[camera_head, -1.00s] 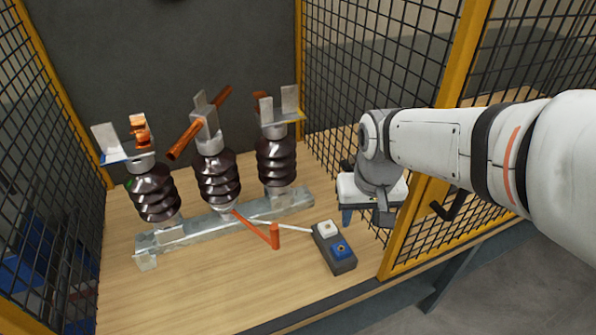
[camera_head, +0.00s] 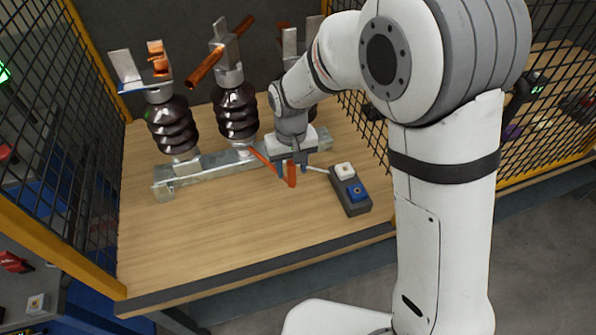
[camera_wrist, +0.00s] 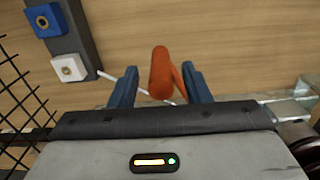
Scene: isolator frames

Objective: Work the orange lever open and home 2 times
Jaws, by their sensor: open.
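The orange lever (camera_head: 265,162) runs from the foot of the middle insulator (camera_head: 237,112) to an upright orange handle (camera_head: 291,174) at its near end. My gripper (camera_head: 292,174) is at this handle, pointing down. In the wrist view the handle (camera_wrist: 161,73) stands between the two blue fingers of my gripper (camera_wrist: 161,88), with gaps on both sides. The fingers are open and not closed on it. The copper bar (camera_head: 221,53) on top of the middle insulator lies at a slant, apart from the left insulator's copper contact (camera_head: 157,55). My arm hides much of the right insulator.
A dark control box (camera_head: 349,191) with a white and a blue button stands just right of the handle. A metal rail (camera_head: 215,165) carries the insulators. Mesh walls (camera_head: 50,150) flank the table (camera_head: 230,235), whose front is clear.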

